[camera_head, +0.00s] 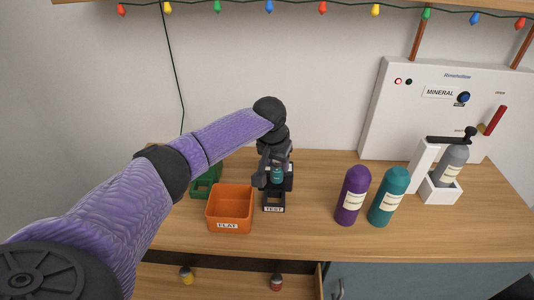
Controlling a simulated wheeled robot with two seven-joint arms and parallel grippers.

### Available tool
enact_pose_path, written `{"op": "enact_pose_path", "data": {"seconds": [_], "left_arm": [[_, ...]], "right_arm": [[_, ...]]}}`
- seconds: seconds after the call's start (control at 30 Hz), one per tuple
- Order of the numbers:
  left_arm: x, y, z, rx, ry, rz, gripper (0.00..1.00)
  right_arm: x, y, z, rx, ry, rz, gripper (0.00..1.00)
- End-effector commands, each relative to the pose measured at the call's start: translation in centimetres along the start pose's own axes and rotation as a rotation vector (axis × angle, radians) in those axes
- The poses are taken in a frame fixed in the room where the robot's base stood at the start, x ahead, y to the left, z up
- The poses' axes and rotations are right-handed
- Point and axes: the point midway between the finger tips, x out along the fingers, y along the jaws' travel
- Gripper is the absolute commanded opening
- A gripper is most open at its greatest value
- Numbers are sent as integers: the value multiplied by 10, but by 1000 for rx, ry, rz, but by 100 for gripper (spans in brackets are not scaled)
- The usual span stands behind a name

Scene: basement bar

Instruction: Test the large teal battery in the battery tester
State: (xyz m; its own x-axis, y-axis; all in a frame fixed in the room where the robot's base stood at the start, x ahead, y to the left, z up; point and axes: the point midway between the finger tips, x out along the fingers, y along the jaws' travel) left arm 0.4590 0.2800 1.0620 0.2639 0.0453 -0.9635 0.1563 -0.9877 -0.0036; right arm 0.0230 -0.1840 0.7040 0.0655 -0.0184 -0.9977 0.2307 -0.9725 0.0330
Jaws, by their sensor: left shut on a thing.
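The black battery tester (273,207), labelled TEST, stands on the wooden counter right of the orange bin. My left gripper (272,178) is over the tester, pointing down and shut on the teal battery (277,174). Only a small part of the battery shows between the dark fingers. I cannot tell whether its lower end touches the tester. My right gripper is out of view.
The orange bin (229,205), labelled FLAT, is empty, with a green bin (206,184) behind it. Purple (353,196) and teal (388,197) bottles stand right. A mineral machine (440,105) holds a grey bottle (450,166). An open drawer below holds small items (276,282).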

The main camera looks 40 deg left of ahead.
Motion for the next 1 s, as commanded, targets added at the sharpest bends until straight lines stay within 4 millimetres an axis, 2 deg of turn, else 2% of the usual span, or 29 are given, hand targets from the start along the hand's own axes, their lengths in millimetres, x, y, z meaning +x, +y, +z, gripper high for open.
{"op": "enact_pose_path", "data": {"seconds": [0.73,1.0], "left_arm": [[60,-1,17,0,0,-1,0],[82,0,23,-2,-2,0,0]], "right_arm": [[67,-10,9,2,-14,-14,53],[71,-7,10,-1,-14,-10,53]]}}
